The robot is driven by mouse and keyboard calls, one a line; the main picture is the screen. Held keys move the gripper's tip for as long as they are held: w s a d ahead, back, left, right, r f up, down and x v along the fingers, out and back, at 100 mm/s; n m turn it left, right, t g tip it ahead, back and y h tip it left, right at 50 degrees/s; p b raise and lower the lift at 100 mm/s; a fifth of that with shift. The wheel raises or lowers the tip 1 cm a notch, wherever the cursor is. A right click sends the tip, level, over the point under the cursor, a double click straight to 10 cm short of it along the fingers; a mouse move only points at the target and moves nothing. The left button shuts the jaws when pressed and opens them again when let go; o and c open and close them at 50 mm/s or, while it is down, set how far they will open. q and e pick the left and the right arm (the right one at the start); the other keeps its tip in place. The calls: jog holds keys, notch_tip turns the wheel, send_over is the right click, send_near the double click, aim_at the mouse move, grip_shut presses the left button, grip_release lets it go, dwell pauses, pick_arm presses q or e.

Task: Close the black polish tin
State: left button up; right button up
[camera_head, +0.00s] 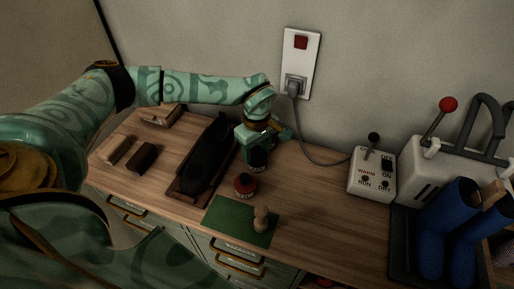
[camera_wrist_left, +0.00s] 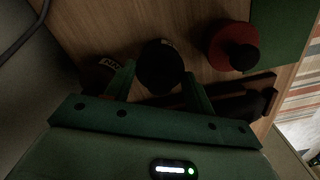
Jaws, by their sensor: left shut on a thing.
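The black polish tin (camera_head: 258,165) stands on the bench against the wall side, with a pale label on its front. My left gripper (camera_head: 262,141) reaches down over it from above. In the left wrist view a dark round top (camera_wrist_left: 160,66) sits between the two fingers, which are shut on it. I cannot tell whether they grip only a lid or the tin itself, nor whether the lid is seated. Another dark labelled round thing (camera_wrist_left: 101,73) is partly hidden by one finger. My right gripper is not in view.
A red tin (camera_head: 245,186) with a dark knob stands close in front. A black boot (camera_head: 207,155) lies on a brown board to the left, with brushes (camera_head: 118,149) beyond. A green mat (camera_head: 229,219) bears a wooden peg (camera_head: 261,218). A switch box (camera_head: 371,178) and cable lie right.

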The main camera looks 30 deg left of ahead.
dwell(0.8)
pick_arm(q)
jog(key=o, duration=1.5)
jog(key=shift+r+p, duration=0.1)
jog(key=shift+p, duration=0.2)
notch_tip(320, 180, up, 7)
jog(key=p, duration=0.6)
grip_shut()
